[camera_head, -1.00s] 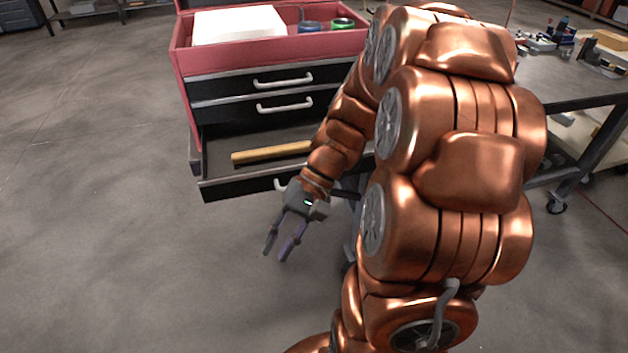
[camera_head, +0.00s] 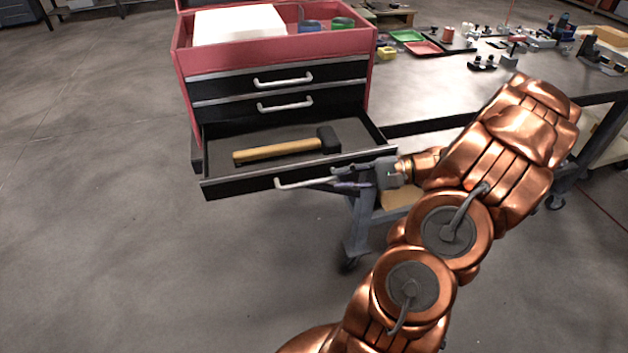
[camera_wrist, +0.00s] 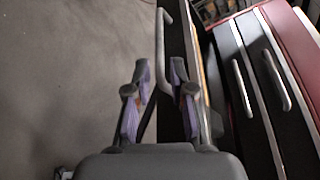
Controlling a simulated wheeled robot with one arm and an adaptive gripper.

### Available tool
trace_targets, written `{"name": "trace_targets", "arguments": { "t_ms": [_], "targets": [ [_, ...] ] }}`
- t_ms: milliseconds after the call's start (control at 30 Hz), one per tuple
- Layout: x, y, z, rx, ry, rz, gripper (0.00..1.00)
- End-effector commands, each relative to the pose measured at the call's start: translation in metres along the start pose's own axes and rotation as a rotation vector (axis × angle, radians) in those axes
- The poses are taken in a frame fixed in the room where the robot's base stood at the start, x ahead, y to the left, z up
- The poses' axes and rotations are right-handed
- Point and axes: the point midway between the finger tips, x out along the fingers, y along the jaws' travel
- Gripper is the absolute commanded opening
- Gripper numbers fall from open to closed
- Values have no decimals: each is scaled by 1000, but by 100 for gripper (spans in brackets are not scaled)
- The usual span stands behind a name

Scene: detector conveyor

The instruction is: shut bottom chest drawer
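The bottom drawer (camera_head: 232,187) of the red and black tool chest (camera_head: 182,62) stands pulled out in the head view, with its bar handle (camera_head: 292,183) on the front. A hammer with a wooden handle (camera_head: 270,151) lies inside it. My gripper (camera_head: 340,177) is at the right end of the drawer front, fingers pointing left along it. In the wrist view my gripper (camera_wrist: 160,70) is open, with the drawer handle (camera_wrist: 161,38) running between and beyond the fingertips. Whether a finger touches the handle or drawer front, I cannot tell.
The two drawers above (camera_head: 222,88) are shut. A white box (camera_head: 238,24) and cans lie in the chest's red top tray. A workbench (camera_head: 455,75) with coloured trays and small parts stands right of the chest. The floor (camera_head: 90,240) in front and left is clear.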

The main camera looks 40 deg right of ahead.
Motion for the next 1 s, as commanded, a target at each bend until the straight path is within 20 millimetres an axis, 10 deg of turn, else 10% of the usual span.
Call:
{"name": "trace_targets", "arguments": {
  "t_ms": [500,1000],
  "targets": [
    [66,-1,3,1,-5,3,23],
    [74,0,1,0,-2,4,13]
  ]
}}
